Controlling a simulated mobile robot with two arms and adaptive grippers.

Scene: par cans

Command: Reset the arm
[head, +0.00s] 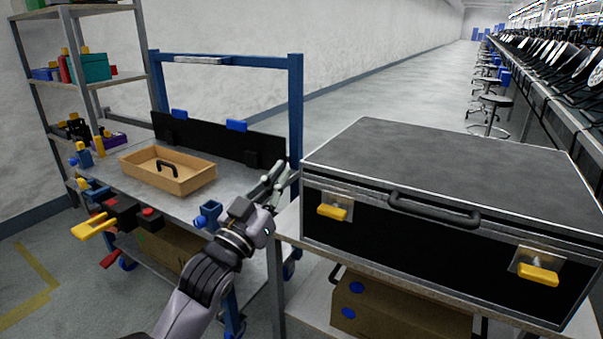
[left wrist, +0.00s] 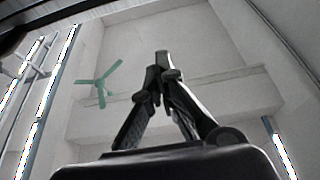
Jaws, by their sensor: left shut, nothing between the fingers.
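My left gripper (head: 277,176) is raised at the middle of the head view, near the left front corner of a big black case. Its fingers come together at the tips and hold nothing. The left wrist view shows the same gripper (left wrist: 163,58) pointing up, its fingertips meeting, with the ceiling behind it. My right gripper shows in neither view.
The closed black case (head: 455,180) with yellow latches stands on a table at the right. At the left, a workbench (head: 215,205) with blue posts carries a wooden tray (head: 195,183) and clamps. A shelf (head: 110,82) stands behind it. Stools (head: 490,105) line the far aisle.

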